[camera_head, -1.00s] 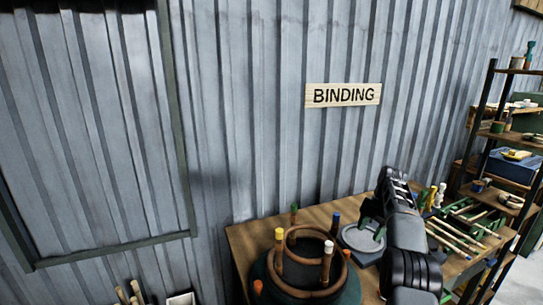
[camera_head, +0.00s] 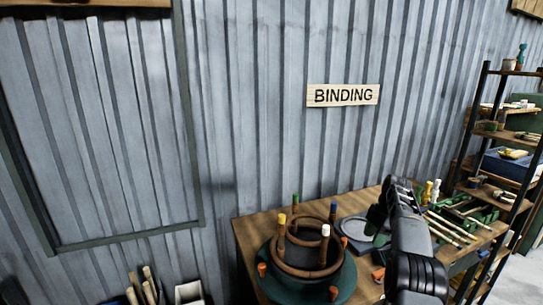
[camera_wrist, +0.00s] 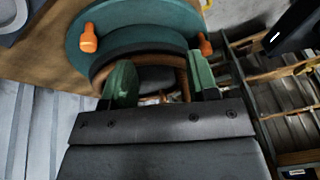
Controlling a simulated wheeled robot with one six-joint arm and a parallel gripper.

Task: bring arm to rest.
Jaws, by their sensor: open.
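My arm rises at the lower right of the head view. Its gripper (camera_head: 378,226) is over the wooden bench, beside the round grey plate. In the wrist view the two green fingers of my gripper (camera_wrist: 161,82) stand apart, with nothing held between them. Behind them is a round green jig (camera_wrist: 165,22) with orange knobs and a brown ring. In the head view the jig (camera_head: 342,287) stands on the bench, left of my arm. It carries brown rattan rings (camera_head: 289,268) and upright posts with coloured tips.
The wooden bench (camera_head: 252,232) stands against a corrugated wall under a BINDING sign (camera_head: 343,95). A grey plate (camera_head: 353,228) lies behind my gripper. Rods (camera_head: 447,230) and tools lie to the right, near a black-framed shelf (camera_head: 478,115). Bundled sticks (camera_head: 143,287) stand at lower left.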

